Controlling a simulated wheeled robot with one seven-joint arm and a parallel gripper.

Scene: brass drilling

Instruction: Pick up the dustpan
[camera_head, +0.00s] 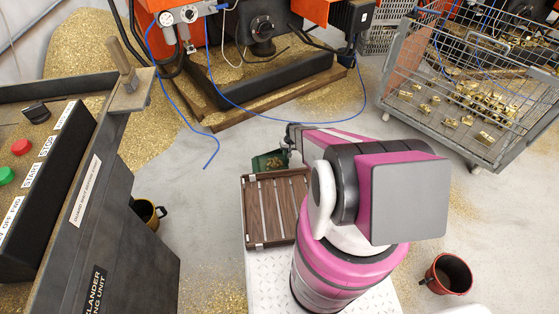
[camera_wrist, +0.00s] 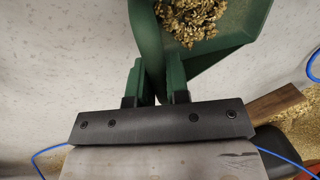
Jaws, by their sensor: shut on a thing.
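The green dustpan (camera_head: 268,162) is just beyond the wooden slatted crate in the head view. In the wrist view the dustpan (camera_wrist: 222,38) fills the top middle and right, with a pile of brass chips in its pan. My gripper (camera_wrist: 157,84) is shut on the dustpan's handle, with one finger on each side of it. In the head view my gripper (camera_head: 287,150) is at the dustpan's right end, partly hidden by my arm. I cannot tell how high the dustpan is above the floor.
The slatted crate (camera_head: 247,212) sits on a white plate. A blue hose (camera_head: 214,148) lies near the dustpan. The drilling machine (camera_head: 262,95) stands behind, a wire cart (camera_head: 395,75) at right, a control unit (camera_head: 110,215) at left. A red bucket (camera_head: 447,274) stands lower right.

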